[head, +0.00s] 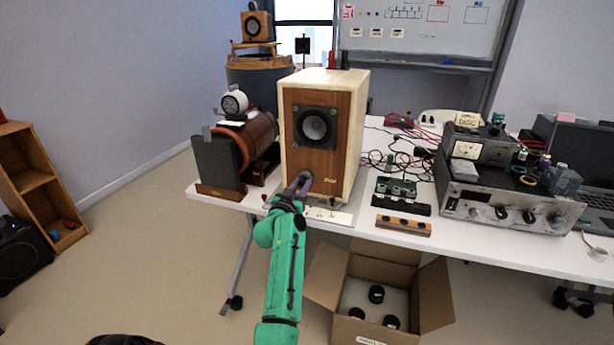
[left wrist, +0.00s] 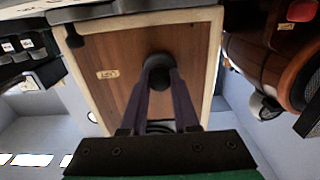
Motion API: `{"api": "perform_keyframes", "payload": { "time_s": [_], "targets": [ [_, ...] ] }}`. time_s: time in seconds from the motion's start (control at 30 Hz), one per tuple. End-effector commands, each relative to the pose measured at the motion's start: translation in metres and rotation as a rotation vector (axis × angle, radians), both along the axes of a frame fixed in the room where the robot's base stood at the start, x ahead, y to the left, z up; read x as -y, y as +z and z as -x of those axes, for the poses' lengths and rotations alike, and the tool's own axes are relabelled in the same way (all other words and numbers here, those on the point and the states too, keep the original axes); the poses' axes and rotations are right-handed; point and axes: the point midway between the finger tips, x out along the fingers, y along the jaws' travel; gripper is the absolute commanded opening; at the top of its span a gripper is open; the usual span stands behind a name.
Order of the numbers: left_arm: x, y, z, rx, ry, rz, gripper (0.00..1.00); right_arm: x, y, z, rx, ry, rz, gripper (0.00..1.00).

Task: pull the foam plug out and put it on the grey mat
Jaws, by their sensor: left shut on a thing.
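The wooden speaker (head: 345,150) stands upright on the table, its brown front facing me; the same front fills the middle of the left wrist view (left wrist: 118,52). The dark foam plug (left wrist: 158,60) is at the round port low on that front. My left gripper (head: 304,180) reaches the port, and its two long fingers (left wrist: 160,72) are closed on the plug. How deep the plug sits is hidden by the fingers. My right gripper is not in view.
A brown cylindrical device (head: 256,134) stands close left of the speaker. Circuit boards (head: 396,188), a wooden block with knobs (head: 403,225) and a silver amplifier (head: 500,205) are to the right. An open cardboard box (head: 328,270) stands on the floor below the table edge.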

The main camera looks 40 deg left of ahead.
Motion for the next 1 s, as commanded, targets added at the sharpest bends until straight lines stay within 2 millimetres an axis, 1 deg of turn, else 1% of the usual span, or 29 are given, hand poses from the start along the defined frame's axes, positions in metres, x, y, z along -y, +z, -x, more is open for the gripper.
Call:
{"api": "perform_keyframes", "payload": {
  "time_s": [0.3,1.0],
  "targets": [
    [0.006,0.000,0.015,-0.003,-0.002,0.002,0.00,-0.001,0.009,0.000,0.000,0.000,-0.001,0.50],
    [0.018,0.000,0.048,-0.002,-0.002,0.001,0.00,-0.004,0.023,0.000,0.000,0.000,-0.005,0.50]
  ]
}}
